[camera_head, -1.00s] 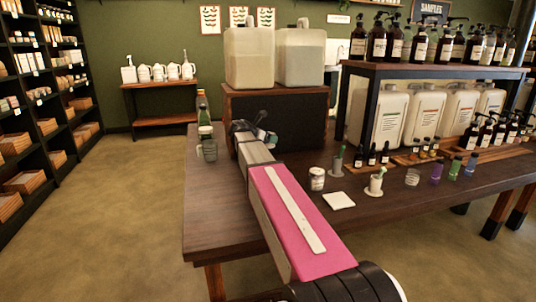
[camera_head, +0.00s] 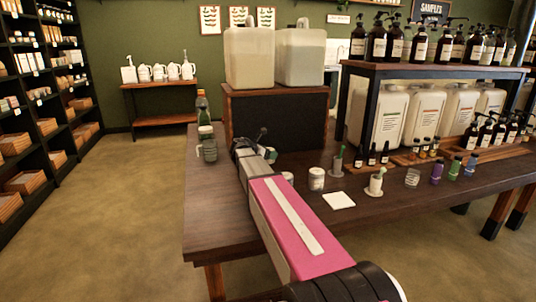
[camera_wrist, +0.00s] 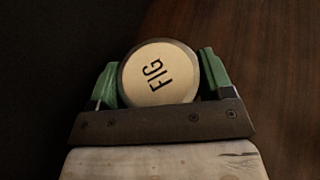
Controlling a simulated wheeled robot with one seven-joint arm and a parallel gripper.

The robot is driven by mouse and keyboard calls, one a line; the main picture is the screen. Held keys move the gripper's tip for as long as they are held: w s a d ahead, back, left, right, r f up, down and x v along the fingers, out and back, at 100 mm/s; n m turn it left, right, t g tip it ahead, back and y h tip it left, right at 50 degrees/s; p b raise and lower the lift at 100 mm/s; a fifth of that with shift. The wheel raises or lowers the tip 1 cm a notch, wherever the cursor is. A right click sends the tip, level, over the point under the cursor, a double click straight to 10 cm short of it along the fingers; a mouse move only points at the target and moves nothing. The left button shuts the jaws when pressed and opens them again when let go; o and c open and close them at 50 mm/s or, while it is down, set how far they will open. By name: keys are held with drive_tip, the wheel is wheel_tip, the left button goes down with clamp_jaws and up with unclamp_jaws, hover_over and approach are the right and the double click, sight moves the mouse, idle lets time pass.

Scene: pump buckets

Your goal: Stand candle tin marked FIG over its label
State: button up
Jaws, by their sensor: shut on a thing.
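In the wrist view my gripper (camera_wrist: 160,78) has its two green fingers on either side of a round candle tin (camera_wrist: 158,72). The tin's pale lid faces the camera and reads FIG, turned on its side. In the head view my arm's end (camera_head: 252,150) is over the left part of the table, in front of the dark crate; the held tin cannot be made out there. A white tin (camera_head: 316,178) stands to the right, and a pale round thing (camera_head: 287,178) is partly hidden by my arm. I cannot make out the FIG label.
A white square card (camera_head: 339,200) lies on the table (camera_head: 215,235). A green bottle (camera_head: 204,115) and grey jars (camera_head: 208,148) stand at the left edge. A dark crate (camera_head: 275,120) bears two big jugs. Pots and small bottles stand to the right. The table's front left is clear.

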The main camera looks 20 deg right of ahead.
drive_tip(key=shift+f, duration=0.1)
drive_tip(key=o, duration=1)
